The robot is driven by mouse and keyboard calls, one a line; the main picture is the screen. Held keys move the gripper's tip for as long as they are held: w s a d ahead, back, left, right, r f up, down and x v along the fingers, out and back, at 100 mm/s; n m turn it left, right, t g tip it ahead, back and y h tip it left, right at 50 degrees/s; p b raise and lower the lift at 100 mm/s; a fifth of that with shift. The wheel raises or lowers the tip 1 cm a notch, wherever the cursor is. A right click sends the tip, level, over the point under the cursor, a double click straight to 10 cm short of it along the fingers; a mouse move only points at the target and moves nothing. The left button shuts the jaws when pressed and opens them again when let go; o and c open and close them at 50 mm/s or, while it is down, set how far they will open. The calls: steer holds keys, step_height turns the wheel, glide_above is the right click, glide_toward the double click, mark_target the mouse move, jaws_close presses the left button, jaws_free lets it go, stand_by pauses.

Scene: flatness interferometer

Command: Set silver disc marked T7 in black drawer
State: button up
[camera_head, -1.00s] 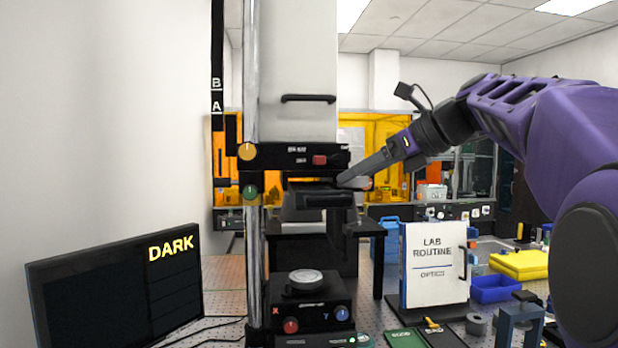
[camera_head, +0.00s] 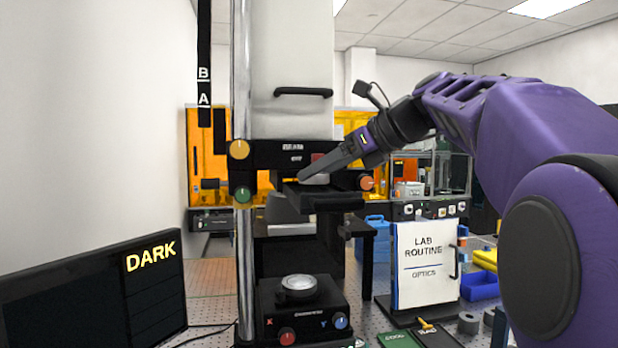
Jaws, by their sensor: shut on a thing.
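My gripper (camera_head: 306,176) reaches in from the right and is shut on a silver disc (camera_head: 318,180), seen nearly edge-on. The disc is at the open black drawer (camera_head: 335,201) of the tall instrument, just over its tray. I cannot tell whether it touches the tray floor. No T7 mark can be read on it from here. The fingertips partly hide the disc and the drawer's inside.
Another round silver piece (camera_head: 299,284) sits on the lower black stage (camera_head: 303,315) with red and blue knobs. Orange and green knobs flank the drawer. A monitor (camera_head: 95,290) reading DARK stands at left; a LAB ROUTINE board (camera_head: 427,262) stands at right.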

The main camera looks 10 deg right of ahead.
steer(key=shift+a+f+b, duration=0.2)
steer(key=shift+f+b, duration=0.25)
steer(key=shift+f, duration=0.45)
steer(key=shift+s+d+r, duration=0.15)
steer(key=shift+d, duration=0.25)
steer(key=shift+a, duration=0.1)
steer(key=shift+f, duration=0.2)
steer(key=o, duration=1.4)
steer(key=shift+f, duration=0.15)
steer(key=shift+r, duration=0.4)
steer(key=p+v, duration=0.1)
steer(key=v, duration=1.1)
steer(key=shift+p, duration=0.35)
steer(key=shift+f, duration=0.1)
